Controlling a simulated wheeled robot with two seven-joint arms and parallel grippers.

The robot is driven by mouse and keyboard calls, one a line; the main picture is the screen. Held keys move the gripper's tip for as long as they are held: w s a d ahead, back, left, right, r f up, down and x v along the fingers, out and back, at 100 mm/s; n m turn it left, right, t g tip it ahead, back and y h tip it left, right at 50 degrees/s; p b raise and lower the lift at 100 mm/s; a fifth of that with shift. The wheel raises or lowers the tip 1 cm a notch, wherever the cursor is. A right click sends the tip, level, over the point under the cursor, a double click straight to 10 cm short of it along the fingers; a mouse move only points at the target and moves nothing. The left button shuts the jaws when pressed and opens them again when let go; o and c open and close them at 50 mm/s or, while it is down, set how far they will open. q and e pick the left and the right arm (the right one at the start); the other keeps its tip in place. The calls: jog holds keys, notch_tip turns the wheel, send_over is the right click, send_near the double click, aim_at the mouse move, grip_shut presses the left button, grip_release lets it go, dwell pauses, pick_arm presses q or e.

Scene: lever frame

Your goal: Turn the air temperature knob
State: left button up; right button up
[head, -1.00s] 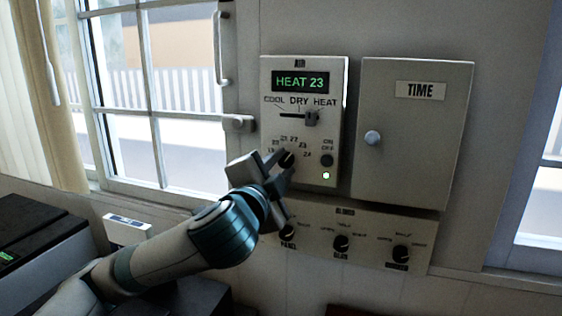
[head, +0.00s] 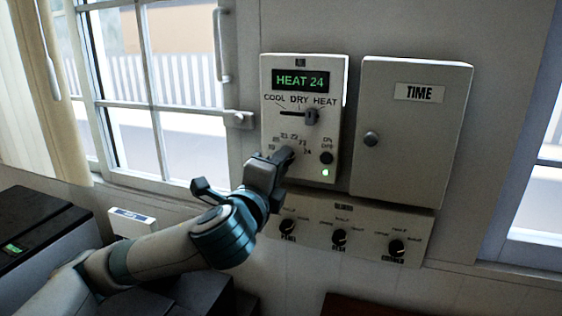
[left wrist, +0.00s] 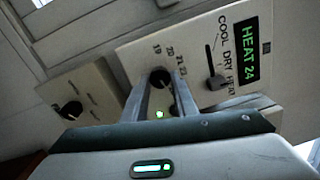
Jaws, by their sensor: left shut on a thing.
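The air control panel (head: 333,130) is on the wall, and its display (head: 301,80) reads "HEAT 24" in green. The mode slider (head: 311,116) is at the HEAT end. The dark temperature knob (left wrist: 160,78) is on the lower left of the panel, with numbers around it. My left gripper (head: 284,158) is at the knob and shut on it; its two fingers lie on either side of the knob in the left wrist view. In the head view the gripper mostly covers the knob. My right gripper is not in view.
A TIME box (head: 415,135) with a round knob is right of the panel. A blind panel (head: 345,230) with three dark knobs is just below. A window (head: 165,90) with a latch is at the left. A dark machine (head: 45,240) stands at lower left.

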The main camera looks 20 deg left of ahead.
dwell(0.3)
pick_arm(q)
jog(key=o, duration=1.1)
